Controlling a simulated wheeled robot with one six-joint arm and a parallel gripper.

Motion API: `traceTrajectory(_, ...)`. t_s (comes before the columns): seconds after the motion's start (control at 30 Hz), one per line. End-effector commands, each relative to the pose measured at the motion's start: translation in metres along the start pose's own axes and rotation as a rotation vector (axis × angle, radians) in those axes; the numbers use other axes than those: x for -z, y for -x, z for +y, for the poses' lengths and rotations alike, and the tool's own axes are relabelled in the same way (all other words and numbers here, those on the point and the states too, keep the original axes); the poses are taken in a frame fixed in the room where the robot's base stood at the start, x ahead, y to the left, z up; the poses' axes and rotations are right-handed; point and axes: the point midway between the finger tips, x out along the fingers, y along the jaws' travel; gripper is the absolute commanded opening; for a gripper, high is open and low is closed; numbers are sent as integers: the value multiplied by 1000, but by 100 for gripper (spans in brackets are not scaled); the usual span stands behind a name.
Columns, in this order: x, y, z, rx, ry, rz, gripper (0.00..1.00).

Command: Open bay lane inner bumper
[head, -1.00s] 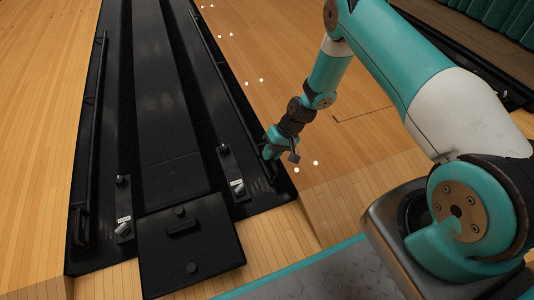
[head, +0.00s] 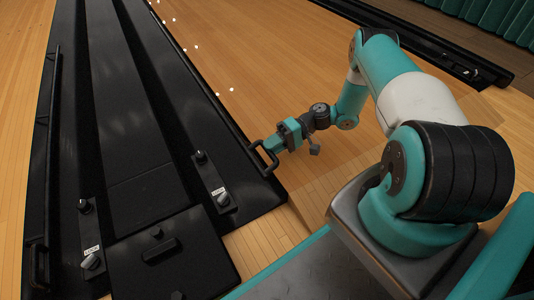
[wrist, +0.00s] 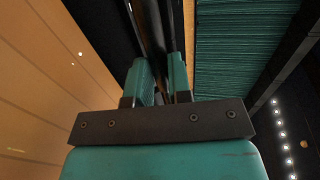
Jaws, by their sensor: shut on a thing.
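A long black bumper rail (head: 205,88) runs along the right side of the black lane. A black loop handle (head: 262,160) is at its near end. My gripper (head: 272,147) is at this handle, reaching in from the right, and is shut on it. In the wrist view, my teal fingers (wrist: 160,82) stand on either side of a dark bar (wrist: 154,30). The exact contact is partly hidden by the fingers. A second bumper rail (head: 47,140) with a handle (head: 38,265) runs along the left side of the lane.
Two latch plates with grey knobs and white labels, right (head: 213,185) and left (head: 90,240), sit beside the lane bed. A black cover box (head: 190,255) lies at the near end. Wooden floor (head: 300,75) lies open to the right.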

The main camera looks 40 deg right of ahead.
Motion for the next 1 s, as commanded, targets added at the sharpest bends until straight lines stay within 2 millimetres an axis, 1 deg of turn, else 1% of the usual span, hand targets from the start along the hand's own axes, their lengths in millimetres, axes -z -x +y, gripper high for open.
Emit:
traceTrajectory(0.03, -1, -1, 8, 18, 0, -4, 0)
traceTrajectory(0.3, -1, 2, 5, 75, 0, -5, 0)
traceTrajectory(0.73, -1, 5, 5, 80, -3, -1, 0)
traceTrajectory(0.77, -1, 5, 5, 80, -4, -1, 23)
traceTrajectory(0.8, -1, 5, 5, 80, -3, -1, 32)
traceTrajectory(0.83, -1, 5, 5, 81, -3, 0, 39)
traceTrajectory(0.87, -1, 5, 5, 81, -3, 0, 44)
traceTrajectory(1.0, 0, 5, 4, 81, -3, 0, 44)
